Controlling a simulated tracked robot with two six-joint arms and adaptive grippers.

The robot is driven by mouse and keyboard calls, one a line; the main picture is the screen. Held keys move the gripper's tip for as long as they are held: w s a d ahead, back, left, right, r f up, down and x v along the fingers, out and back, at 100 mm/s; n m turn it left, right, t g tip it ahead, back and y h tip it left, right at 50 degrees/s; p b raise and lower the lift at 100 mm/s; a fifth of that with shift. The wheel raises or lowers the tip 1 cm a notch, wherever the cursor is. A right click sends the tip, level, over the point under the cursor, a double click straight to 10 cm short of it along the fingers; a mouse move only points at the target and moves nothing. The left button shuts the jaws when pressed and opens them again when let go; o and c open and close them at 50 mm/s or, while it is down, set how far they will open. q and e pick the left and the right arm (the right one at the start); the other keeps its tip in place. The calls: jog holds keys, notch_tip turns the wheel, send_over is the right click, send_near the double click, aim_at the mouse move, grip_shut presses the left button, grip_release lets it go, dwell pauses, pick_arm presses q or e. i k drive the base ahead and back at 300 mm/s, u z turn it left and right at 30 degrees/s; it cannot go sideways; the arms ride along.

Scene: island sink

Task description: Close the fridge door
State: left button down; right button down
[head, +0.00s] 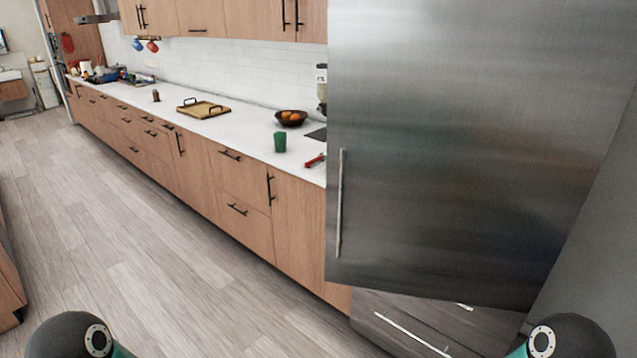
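The fridge door (460,150) is a large brushed-steel panel filling the right of the head view. Its vertical handle (340,203) runs along the left edge. The door appears to stand out ajar, its lower edge slanting over the lower steel drawer front (440,320). The fridge interior is hidden behind the door. Round dark parts of my two arms show at the bottom left and bottom right corners. Neither of my grippers is in view.
A long wooden counter with a white top (225,125) runs along the wall to the left. It holds a green cup (280,142), a fruit bowl (291,118), a red-handled item (315,161) and a wooden tray (203,108). The wood floor (130,240) in front is clear.

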aim_at(468, 141)
jog(key=u, duration=0.2)
jog(key=i, duration=0.95)
jog(key=z, duration=0.9)
